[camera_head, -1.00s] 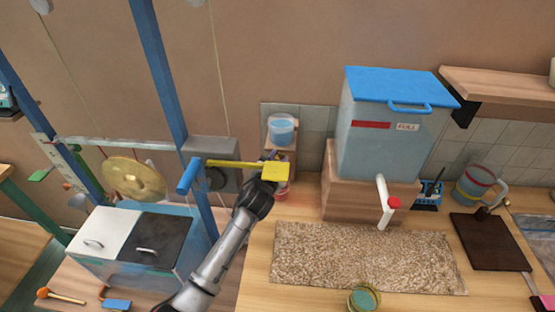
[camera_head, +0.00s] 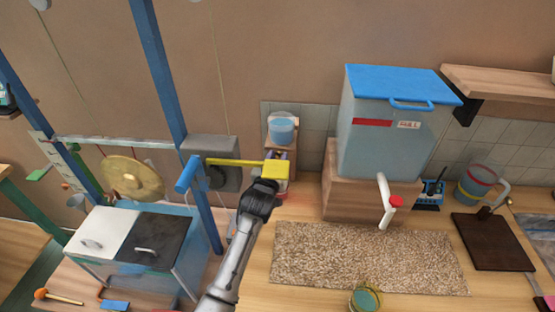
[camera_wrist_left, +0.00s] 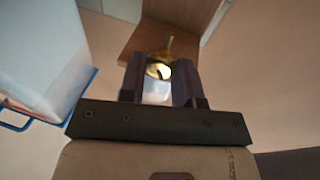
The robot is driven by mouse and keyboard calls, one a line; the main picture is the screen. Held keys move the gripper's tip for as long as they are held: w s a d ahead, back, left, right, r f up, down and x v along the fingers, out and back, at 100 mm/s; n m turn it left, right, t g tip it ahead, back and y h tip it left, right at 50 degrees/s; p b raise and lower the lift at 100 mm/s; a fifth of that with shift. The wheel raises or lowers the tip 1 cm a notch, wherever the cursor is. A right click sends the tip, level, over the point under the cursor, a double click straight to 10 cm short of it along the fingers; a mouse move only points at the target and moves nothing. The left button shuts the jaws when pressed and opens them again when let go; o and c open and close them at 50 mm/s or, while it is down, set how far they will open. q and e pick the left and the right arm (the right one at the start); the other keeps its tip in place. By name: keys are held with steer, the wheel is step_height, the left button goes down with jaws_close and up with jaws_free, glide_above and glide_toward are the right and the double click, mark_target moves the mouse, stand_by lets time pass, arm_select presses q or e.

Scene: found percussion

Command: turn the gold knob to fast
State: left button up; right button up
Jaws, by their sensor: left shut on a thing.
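The gold knob (camera_wrist_left: 160,70) shows in the left wrist view, on a wooden block (camera_wrist_left: 157,42), between the fingers of my left gripper (camera_wrist_left: 158,80). The gripper is shut on the knob. A thin gold part of the knob points up the picture, away from the palm. In the head view my left gripper (camera_head: 279,157) is at the small wooden stand (camera_head: 270,136), partly behind a yellow block (camera_head: 276,170). The knob is hidden there. No fast marking can be read. My right gripper is not in view.
A yellow bar (camera_head: 235,162) passes close to my left wrist. A blue cup (camera_head: 282,130) stands on top of the wooden stand. A blue-lidded tank (camera_head: 380,135) with a white spout is to the right. A gong (camera_head: 132,178) hangs at left.

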arm_select(q)
steer(key=shift+f+n, duration=0.1)
steer(key=shift+n, duration=0.6)
steer(key=o, duration=0.9)
steer(key=shift+s+a, duration=0.15)
steer(key=shift+s, duration=0.4)
steer(key=shift+p+v, duration=1.05)
steer(key=shift+v, duration=5.25)
steer(key=shift+f, duration=0.1)
